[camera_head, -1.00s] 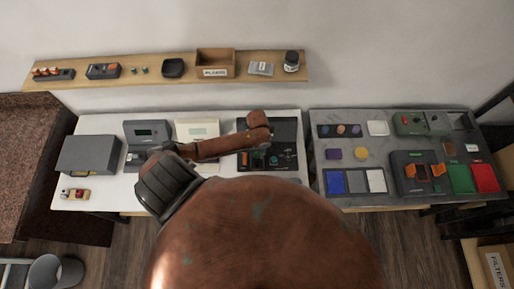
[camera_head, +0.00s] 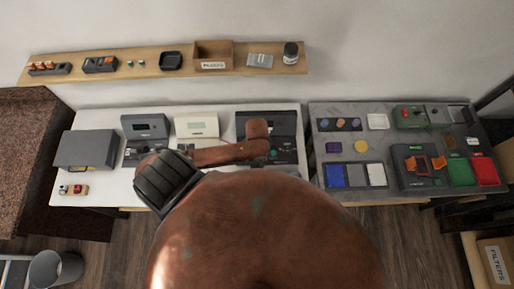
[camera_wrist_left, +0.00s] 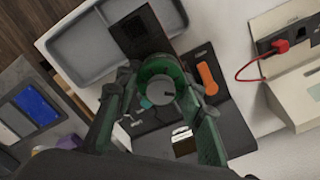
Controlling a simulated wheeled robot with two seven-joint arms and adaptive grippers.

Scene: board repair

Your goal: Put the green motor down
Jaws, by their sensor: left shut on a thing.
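The green motor (camera_wrist_left: 160,88), round with a grey hub, sits between the fingers of my left gripper (camera_wrist_left: 158,92) in the left wrist view. The gripper is shut on it. Behind it is a dark open case (camera_wrist_left: 228,122) with an orange part (camera_wrist_left: 207,78). In the head view this dark case (camera_head: 284,122) stands at the right end of the white table, and my left arm reaches over it. There my arm hides the motor and most of the gripper. I cannot tell whether the motor touches the case. My right gripper is not in view.
A grey tray (camera_wrist_left: 75,50) lies beside the case in the wrist view. A cream meter (camera_head: 197,130) and a grey device (camera_head: 145,128) stand left of the case. The grey table (camera_head: 335,197) at right holds bins and parts. A shelf (camera_head: 130,73) runs behind.

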